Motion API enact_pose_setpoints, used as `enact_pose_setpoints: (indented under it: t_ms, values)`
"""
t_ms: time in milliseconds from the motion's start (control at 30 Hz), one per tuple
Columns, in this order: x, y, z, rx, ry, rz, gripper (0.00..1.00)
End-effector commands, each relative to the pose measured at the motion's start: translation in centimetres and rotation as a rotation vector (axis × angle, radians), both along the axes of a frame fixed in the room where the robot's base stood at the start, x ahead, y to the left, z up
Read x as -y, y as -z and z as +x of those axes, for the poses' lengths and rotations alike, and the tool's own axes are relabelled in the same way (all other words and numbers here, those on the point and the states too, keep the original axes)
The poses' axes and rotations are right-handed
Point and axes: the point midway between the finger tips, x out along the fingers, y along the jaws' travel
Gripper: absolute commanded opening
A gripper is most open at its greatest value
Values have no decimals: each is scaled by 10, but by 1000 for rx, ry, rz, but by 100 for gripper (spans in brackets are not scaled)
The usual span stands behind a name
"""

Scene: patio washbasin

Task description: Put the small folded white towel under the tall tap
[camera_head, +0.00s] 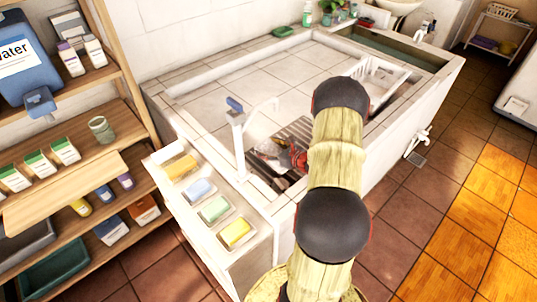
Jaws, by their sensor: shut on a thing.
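The tall tap (239,145) is white with a blue handle and stands upright at the near left corner of the tiled basin. Its spout curves to the right over the basin. My gripper (286,156), dark with red parts, is low in the basin, right of the tap's column and below the spout. It is partly hidden by my arm. A small pale patch (268,147) at its tip looks like the folded white towel, held in the shut jaws. I cannot make out its edges or whether it touches the basin floor.
A white ledge left of the tap holds several dishes with coloured blocks, such as a yellow one (235,232). A wooden shelf (70,190) stands at the left. A white rack (378,78) sits at the basin's right. The tiled middle (260,75) is clear.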

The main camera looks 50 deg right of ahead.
Motion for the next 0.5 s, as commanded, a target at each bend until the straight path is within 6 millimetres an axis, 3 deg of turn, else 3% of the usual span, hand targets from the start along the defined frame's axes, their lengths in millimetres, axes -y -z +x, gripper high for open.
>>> enact_pose_setpoints:
  t_ms: [33, 100, 500]
  values:
    - [-1, 15, -1, -2, 1, 4, 31]
    - [-1, 22, -1, -2, 1, 2, 31]
    - [0, 26, -1, -1, 0, 1, 31]
